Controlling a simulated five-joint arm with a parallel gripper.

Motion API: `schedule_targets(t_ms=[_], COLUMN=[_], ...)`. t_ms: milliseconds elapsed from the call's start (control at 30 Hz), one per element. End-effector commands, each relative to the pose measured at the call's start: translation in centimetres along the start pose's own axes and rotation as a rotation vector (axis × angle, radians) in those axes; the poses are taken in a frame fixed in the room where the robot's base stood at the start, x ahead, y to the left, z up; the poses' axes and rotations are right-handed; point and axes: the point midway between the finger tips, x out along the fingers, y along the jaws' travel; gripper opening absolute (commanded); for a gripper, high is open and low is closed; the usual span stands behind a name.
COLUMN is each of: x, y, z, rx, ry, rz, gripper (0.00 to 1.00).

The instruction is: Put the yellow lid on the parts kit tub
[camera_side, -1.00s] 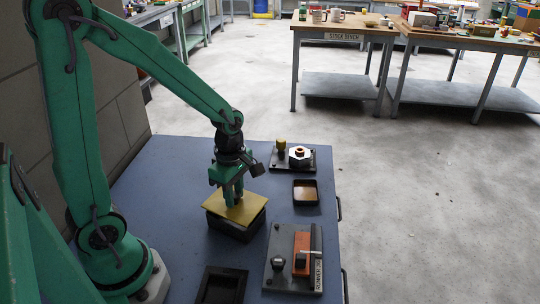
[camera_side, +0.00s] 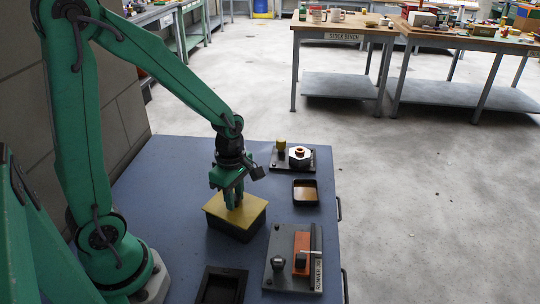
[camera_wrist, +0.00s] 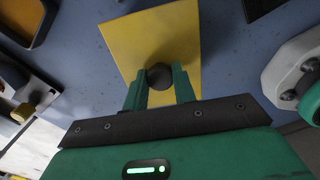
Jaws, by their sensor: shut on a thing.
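The yellow lid (camera_side: 224,212) lies flat over the top of the black parts kit tub (camera_side: 236,231) in the side view. Its edges look lined up with the tub's rim; whether it is fully seated is hard to tell. My gripper (camera_side: 234,206) points down at the lid's middle, its fingers shut on the lid's dark round knob. In the wrist view the knob (camera_wrist: 160,76) sits between the fingertips, with the yellow lid (camera_wrist: 150,40) beneath. The tub is hidden under the lid there.
A small black tray (camera_side: 305,192) and a plate with a hex nut (camera_side: 300,157) stand to the right and behind. A grey fixture with an orange block (camera_side: 302,252) is at front right. An empty black tray (camera_side: 221,286) lies in front. Blue table is clear behind the tub.

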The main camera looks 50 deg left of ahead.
Motion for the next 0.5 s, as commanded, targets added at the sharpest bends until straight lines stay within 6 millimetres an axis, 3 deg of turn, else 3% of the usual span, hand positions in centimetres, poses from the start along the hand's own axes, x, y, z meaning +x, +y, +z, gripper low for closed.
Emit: schedule_targets(t_ms=[500], x=[0.57], y=[-0.02], z=[-0.01], rx=[0.0], ry=[0.0], rz=[-0.001], gripper=[0.0])
